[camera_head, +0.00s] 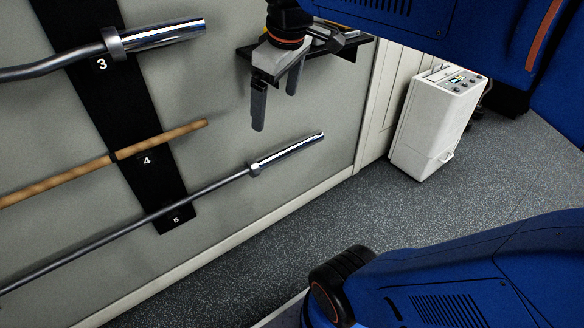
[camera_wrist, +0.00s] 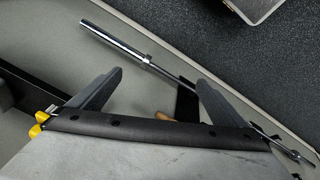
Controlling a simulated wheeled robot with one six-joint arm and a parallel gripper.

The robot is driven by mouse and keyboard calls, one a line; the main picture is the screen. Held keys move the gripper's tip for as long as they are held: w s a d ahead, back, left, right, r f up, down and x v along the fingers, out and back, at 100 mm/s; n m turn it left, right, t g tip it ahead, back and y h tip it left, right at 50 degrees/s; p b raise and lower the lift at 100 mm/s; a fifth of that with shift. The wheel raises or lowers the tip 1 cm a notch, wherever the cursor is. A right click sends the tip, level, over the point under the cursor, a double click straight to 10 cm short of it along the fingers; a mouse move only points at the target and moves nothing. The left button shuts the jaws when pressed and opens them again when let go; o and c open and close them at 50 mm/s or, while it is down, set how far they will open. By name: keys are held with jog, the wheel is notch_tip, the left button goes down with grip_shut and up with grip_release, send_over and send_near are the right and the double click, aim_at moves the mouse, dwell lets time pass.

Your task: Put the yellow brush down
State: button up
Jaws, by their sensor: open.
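My gripper (camera_head: 275,108) hangs in front of the wall, its two grey fingers apart and pointing down, with nothing seen between them. In the wrist view the fingers (camera_wrist: 160,82) are spread wide and the gap is empty. Two small yellow pieces (camera_wrist: 39,124) show at the left edge of the gripper body there, perhaps part of the yellow brush; most of it is hidden, so I cannot tell for sure. A small black wall shelf (camera_head: 358,48) is just behind and beside the gripper, with its top largely covered by my wrist.
Bars hang on a numbered black wall rack (camera_head: 172,205): a thick metal bar (camera_head: 160,35), a wooden stick (camera_head: 60,180) and a long steel bar (camera_head: 215,185). A white box-shaped unit (camera_head: 425,125) stands on the speckled floor to the right. The floor (camera_head: 290,235) between is clear.

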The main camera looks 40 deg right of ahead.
jog(key=s+a+f+m, duration=0.1)
jog(key=s+f+m, duration=0.1)
jog(key=s+f, duration=0.2)
jog(key=s+a+f+m+t, duration=0.1)
jog(key=s+f+m, duration=0.2)
jog(key=f, duration=0.7)
jog(key=shift+s+a, duration=0.15)
jog(key=shift+s, duration=0.9)
jog(key=shift+o, duration=0.5)
jog(key=w+d+r+m+g+h, duration=0.1)
jog(key=w+d+r+m, duration=0.4)
jog(key=w+r, duration=0.65)
jog(key=w+d+r+m+g, duration=0.2)
jog(key=w+d+r+m, duration=0.2)
jog(key=w+r+m, duration=0.7)
jog(key=w+d+r+m+g+h, duration=0.1)
jog(key=w+d+r, duration=0.5)
jog(key=r, duration=1)
jog(key=f, duration=0.5)
jog(key=w+f, duration=0.1)
jog(key=f, duration=1.1)
jog(key=shift+w+d+f, duration=0.15)
jog(key=shift+w+d, duration=0.1)
jog(key=shift+w, duration=0.15)
jog(key=c, duration=1.3)
